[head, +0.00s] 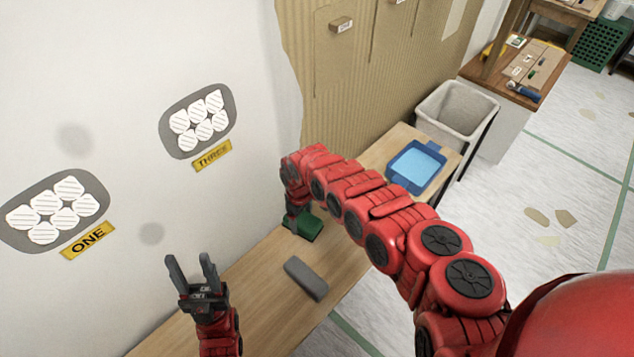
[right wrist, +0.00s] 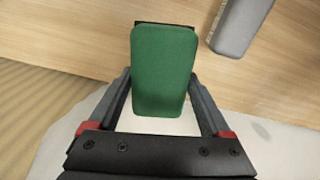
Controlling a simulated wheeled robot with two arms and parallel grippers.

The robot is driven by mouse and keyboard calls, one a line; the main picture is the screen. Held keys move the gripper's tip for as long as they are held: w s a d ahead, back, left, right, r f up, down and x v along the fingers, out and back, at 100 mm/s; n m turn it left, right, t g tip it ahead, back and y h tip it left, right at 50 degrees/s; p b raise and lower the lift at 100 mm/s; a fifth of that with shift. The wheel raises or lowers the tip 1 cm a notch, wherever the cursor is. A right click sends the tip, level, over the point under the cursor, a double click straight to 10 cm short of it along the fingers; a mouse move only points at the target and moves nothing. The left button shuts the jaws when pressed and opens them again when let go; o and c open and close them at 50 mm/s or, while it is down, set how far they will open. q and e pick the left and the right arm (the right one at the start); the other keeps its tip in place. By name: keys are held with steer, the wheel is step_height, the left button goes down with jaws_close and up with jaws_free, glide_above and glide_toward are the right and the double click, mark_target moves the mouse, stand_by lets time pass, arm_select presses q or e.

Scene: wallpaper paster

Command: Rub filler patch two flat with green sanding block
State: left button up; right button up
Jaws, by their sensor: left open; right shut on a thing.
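The green sanding block (head: 309,226) is held in my right gripper (right wrist: 163,88), which is shut on it. In the right wrist view the green block (right wrist: 164,70) sits between the two fingers, over the wooden bench (head: 262,270). I cannot tell whether it touches the bench. My left gripper (head: 190,264) is open and empty, pointing up in front of the wall.
A grey block (head: 306,278) lies on the bench near the green one. A blue tray (head: 416,166) stands further along, with a grey bin (head: 456,108) beyond. Brown board (head: 352,75) covers the wall behind. My right arm crosses over the bench.

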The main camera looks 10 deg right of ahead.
steer(key=shift+w+a+r, duration=0.1)
steer(key=shift+w+a, duration=0.2)
steer(key=shift+a, duration=0.4)
steer(key=shift+w+a+r, duration=0.1)
steer(key=shift+w+a, duration=0.2)
steer(key=shift+a, duration=0.4)
steer(key=shift+a, duration=0.1)
steer(key=shift+w, duration=0.1)
steer(key=shift+r, duration=0.1)
steer(key=shift+a, duration=0.1)
steer(key=shift+r, duration=0.1)
steer(key=shift+a, duration=0.1)
